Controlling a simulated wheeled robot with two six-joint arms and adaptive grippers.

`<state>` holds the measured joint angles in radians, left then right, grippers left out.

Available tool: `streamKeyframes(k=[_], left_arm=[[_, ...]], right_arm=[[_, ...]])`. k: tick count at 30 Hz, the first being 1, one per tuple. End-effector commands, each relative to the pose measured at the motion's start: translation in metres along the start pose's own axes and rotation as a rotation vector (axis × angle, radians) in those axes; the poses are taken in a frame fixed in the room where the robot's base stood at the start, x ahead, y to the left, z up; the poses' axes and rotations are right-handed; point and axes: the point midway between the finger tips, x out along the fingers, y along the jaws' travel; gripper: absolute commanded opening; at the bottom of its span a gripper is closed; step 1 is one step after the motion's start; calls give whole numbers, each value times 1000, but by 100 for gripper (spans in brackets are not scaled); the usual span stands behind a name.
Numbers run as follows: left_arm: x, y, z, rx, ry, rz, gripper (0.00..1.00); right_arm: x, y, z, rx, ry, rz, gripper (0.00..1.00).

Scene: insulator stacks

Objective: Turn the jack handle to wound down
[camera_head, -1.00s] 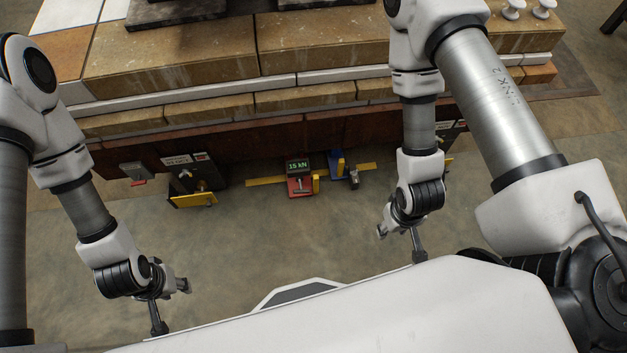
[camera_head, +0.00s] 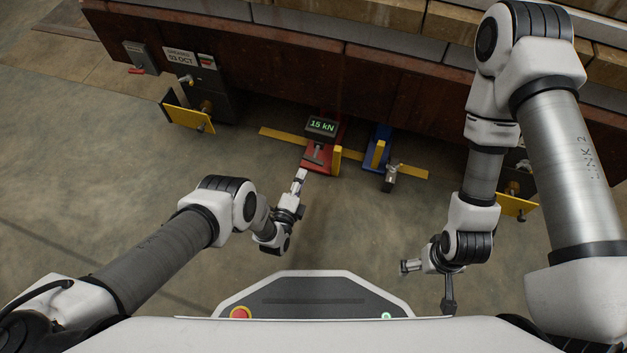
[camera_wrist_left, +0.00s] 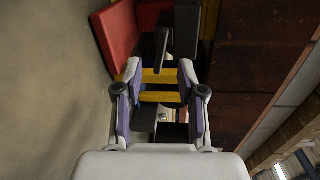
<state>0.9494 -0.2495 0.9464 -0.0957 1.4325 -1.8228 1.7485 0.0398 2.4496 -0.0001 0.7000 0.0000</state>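The red jack (camera_head: 320,160) with a "15 kN" display (camera_head: 321,126) stands on the floor by the brown beam. Its grey T-shaped handle (camera_head: 318,152) faces me. In the left wrist view the red body (camera_wrist_left: 118,38) is at upper left, and a dark bar (camera_wrist_left: 162,48), seemingly the handle, shows just beyond the fingertips. My left gripper (camera_head: 300,175) is just in front of the jack, slightly left of the handle. In its wrist view the fingers (camera_wrist_left: 160,82) are apart with nothing held. My right gripper (camera_head: 420,268) hangs away from the jack, its finger opening unclear.
A blue unit (camera_head: 378,148) with a yellow upright and a small grey part (camera_head: 391,178) stands right of the jack. A yellow bar (camera_head: 280,137) runs along the floor. A dark box with a yellow plate (camera_head: 188,117) stands left. The floor in front is clear.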

Motion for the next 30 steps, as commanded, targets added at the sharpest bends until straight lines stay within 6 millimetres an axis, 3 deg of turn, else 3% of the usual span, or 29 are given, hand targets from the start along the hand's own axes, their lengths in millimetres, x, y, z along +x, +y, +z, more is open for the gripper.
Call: streamKeyframes(k=[1,7,15,19,26,27,30], left_arm=[[5,17,-10,44,-6,-46,40],[19,10,-17,120,-21,-112,40],[69,6,-16,117,-21,-109,40],[84,2,-16,116,-20,-107,40],[86,0,-15,116,-20,-104,40],[86,0,-15,116,-20,-104,36],[86,0,-15,116,-20,-104,1]], right_arm=[[23,0,0,0,1,0,100],[31,0,-1,0,2,0,100],[59,1,-2,4,4,0,100],[65,1,-2,6,5,1,100],[63,1,-2,7,6,1,100],[63,1,-2,7,6,1,100],[63,1,-2,6,6,1,100]])
